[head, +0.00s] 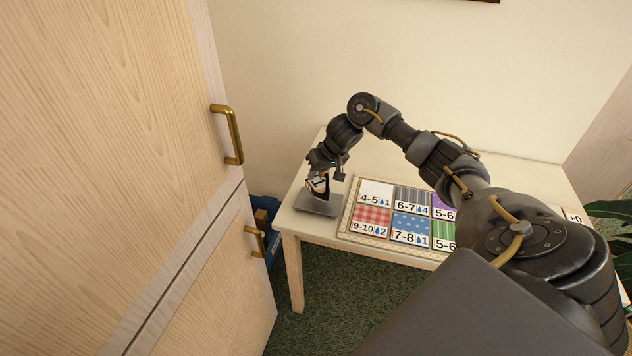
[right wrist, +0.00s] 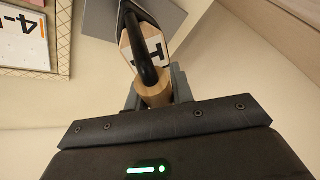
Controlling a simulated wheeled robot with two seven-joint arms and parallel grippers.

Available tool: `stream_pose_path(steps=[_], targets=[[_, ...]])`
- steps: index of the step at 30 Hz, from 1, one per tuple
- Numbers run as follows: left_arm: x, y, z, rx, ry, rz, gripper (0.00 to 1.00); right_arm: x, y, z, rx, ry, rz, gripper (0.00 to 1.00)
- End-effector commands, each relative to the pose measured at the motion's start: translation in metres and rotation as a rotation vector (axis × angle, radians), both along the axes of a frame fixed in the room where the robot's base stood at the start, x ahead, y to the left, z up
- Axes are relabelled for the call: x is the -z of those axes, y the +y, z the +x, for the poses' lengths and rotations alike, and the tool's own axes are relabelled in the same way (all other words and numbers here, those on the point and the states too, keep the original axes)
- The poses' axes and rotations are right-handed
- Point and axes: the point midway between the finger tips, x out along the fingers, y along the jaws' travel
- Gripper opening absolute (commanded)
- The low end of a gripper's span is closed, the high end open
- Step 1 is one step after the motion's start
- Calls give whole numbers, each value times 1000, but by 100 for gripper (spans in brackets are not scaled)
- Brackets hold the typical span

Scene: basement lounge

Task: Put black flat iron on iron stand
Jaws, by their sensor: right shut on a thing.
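The black flat iron (head: 321,190) is at the left end of the table in the head view, over the iron stand, a flat grey plate (head: 312,206). My right gripper (head: 324,174) is shut on the iron from above. In the right wrist view, the iron's black handle with pale wooden parts (right wrist: 152,93) sits between the fingers of my right gripper (right wrist: 155,86), and the grey stand (right wrist: 178,14) shows behind it. I cannot tell whether the iron touches the stand. My left gripper is not in view.
A framed board (head: 346,222) with coloured number cards lies on the pale table (head: 286,224), just right of the stand. A tall wooden cabinet (head: 120,130) with brass handles stands at left. A blue container (head: 273,207) is on the floor beside the table. A plant is at far right.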

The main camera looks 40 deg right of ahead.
Motion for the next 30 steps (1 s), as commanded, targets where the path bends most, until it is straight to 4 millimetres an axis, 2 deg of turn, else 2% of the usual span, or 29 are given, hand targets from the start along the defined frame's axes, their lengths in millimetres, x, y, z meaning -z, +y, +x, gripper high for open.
stream_pose_path(steps=[5, 12, 15, 27, 28, 30], targets=[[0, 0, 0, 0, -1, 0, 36, 1, 1, 3, -1, -2, 0, 0], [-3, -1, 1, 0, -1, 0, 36, 29, 1, 6, 0, -1, 0, 0], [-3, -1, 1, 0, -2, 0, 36, 35, 1, 7, 1, -3, -1, 0], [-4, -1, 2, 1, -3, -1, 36, 40, 1, 7, -1, -2, -1, 0], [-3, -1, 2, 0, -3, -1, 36, 41, 1, 6, -1, 0, -1, 27], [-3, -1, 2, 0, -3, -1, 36, 41, 1, 6, -1, 0, -1, 36]])
